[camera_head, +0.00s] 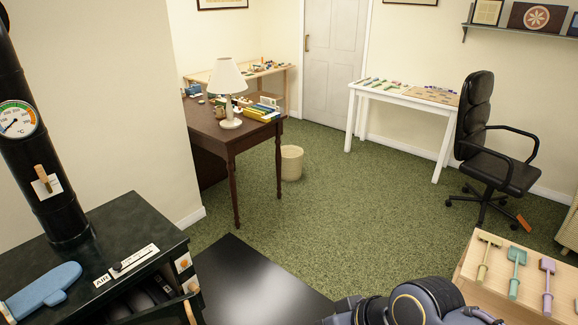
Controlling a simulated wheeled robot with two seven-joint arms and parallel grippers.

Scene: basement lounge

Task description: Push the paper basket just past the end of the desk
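The cream paper basket (292,164) stands upright on the green carpet at the right end of the brown desk (224,141). In this view it is just right of the desk's right leg, which slightly overlaps its left edge. I cannot tell the exact gap between them. Neither of my grippers shows. A dark arm link of mine fills the bottom edge right of centre, far from the basket.
Open carpet (340,215) lies in front and right of the basket. A white table (405,93) and a black office chair (490,160) stand further right. A black stove (90,260) is at lower left, beside a dark floor plate (250,280). A wooden top with tools (480,285) is at lower right.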

